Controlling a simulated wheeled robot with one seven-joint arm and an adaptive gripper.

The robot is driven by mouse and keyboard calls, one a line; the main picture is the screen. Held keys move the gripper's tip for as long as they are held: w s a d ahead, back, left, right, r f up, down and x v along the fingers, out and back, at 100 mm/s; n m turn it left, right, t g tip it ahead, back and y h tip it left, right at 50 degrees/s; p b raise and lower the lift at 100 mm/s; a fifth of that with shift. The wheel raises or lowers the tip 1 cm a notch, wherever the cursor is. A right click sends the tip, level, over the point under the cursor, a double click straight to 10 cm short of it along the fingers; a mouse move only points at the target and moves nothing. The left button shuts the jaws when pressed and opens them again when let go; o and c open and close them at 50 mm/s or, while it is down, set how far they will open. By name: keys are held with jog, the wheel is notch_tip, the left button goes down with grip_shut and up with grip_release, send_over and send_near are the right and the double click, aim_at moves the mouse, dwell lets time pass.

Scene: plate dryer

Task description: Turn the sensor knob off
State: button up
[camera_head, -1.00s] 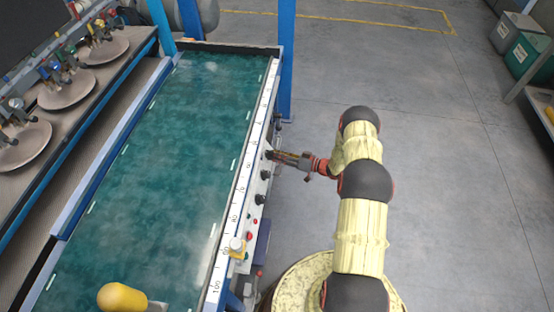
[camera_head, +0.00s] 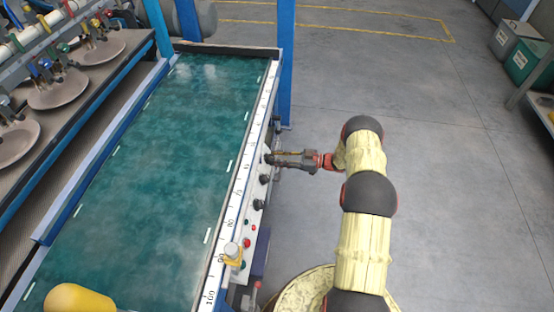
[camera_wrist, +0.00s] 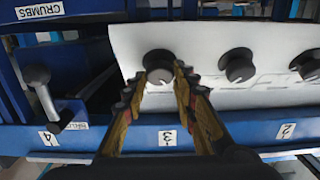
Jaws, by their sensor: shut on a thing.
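A row of black round knobs is on the white side panel of the green-topped table. My gripper (camera_head: 272,159) reaches in from the right at the far knob of this row in the camera_head view. In the camera_wrist view my gripper (camera_wrist: 158,90) is shut on the leftmost black knob (camera_wrist: 158,62), with one finger at each side. A white mark shows low on this knob's face. Two more knobs, the middle one (camera_wrist: 238,64) and the right one (camera_wrist: 309,65), stand free. I cannot read which knob is the sensor knob.
A black ball-ended lever (camera_wrist: 38,78) is left of the held knob. A blue rail (camera_wrist: 70,137) with numbers runs below. Red buttons (camera_head: 247,243) and a yellow-based switch (camera_head: 232,252) are near the table's front. The floor (camera_head: 430,130) to the right is open.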

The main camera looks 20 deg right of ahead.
dwell(0.3)
jog(key=o, duration=1.1)
jog(key=shift+d, duration=0.1)
jog(key=v, duration=1.1)
jog(key=shift+s+d, duration=0.15)
jog(key=shift+d, duration=0.2)
